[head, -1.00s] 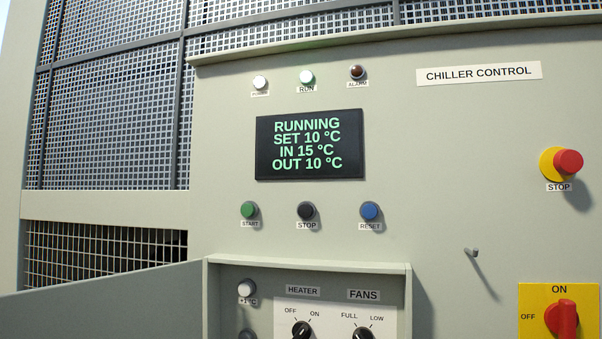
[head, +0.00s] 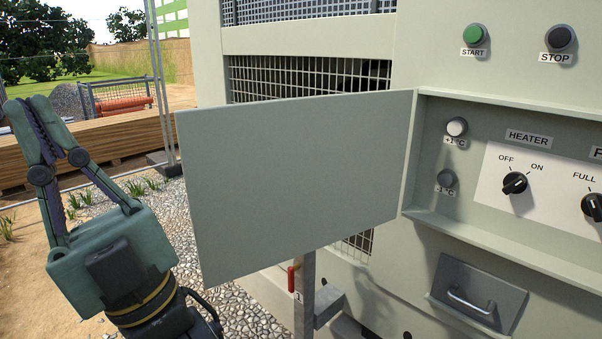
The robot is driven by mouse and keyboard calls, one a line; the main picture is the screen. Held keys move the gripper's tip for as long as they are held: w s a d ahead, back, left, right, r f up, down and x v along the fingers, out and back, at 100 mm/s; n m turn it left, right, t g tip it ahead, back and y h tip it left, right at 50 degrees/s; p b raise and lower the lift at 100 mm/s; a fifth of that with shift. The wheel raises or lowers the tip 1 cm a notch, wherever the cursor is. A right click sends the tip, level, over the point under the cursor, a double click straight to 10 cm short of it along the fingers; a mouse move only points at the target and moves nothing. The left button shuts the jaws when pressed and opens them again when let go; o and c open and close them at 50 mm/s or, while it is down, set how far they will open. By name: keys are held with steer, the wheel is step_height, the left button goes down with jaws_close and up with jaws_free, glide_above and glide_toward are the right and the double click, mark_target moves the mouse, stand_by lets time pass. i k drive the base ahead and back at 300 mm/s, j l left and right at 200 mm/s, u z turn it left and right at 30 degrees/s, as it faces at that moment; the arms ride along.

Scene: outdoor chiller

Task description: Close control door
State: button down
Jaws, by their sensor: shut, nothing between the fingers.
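The control door (head: 290,180) is a flat grey-green panel in the head view. It stands open, swung out to the left from the left edge of the recessed control box (head: 450,220). Inside the box show the heater knob (head: 514,183), part of a fans knob (head: 594,207) and two round buttons. My gripper (head: 27,104) is at the far left, pointing up, with its fingers shut and empty. In the picture it is left of the door's free edge, apart from it.
A drawer-like flap with a handle (head: 478,296) sits below the box. A post with a red lever (head: 300,290) stands below the door. Stacked timber (head: 110,137) and a fence pole (head: 158,80) are behind. Gravel (head: 255,308) lies under the door.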

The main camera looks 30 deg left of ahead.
mark_target(268, 183)
steer(key=i+j, duration=0.1)
steer(key=j, duration=0.25)
steer(key=i+j, duration=0.15)
steer(key=j, duration=0.2)
steer(key=i+j+z, duration=0.1)
steer(key=j, duration=0.25)
steer(key=i+j+z, duration=0.1)
steer(key=j+z, duration=0.3)
steer(key=j, duration=0.25)
steer(key=j+z, duration=0.4)
steer(key=j, duration=0.25)
steer(key=k+j+z, duration=0.1)
steer(key=j+z, duration=0.3)
steer(key=j, duration=0.3)
steer(key=j+z, duration=0.3)
steer(key=j, duration=0.2)
steer(key=k+j+z, duration=0.55)
steer(key=k, duration=0.2)
steer(key=k+j+z, duration=0.25)
steer(key=k, duration=0.15)
